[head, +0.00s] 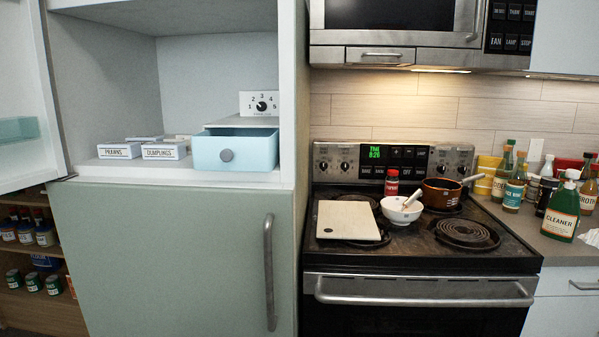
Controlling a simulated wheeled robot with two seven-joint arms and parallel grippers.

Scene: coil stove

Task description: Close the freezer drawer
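The freezer drawer (207,153) is a light blue box with a round grey knob (226,155) on its front. It sits at the right side of the freezer compartment and is pulled out, with its open top showing behind the front panel. A white dial plate (260,104) numbered 1 to 5 stands above and behind it. The freezer door (25,90) is swung open at the left. Neither of my grippers shows in the head view.
Boxes labelled prawns (119,150) and dumplings (164,150) lie left of the drawer. The fridge door (170,255) below is shut, with a vertical handle (269,272). The stove right of it holds a cutting board (348,221), a white bowl (401,209) and a brown pot (440,193).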

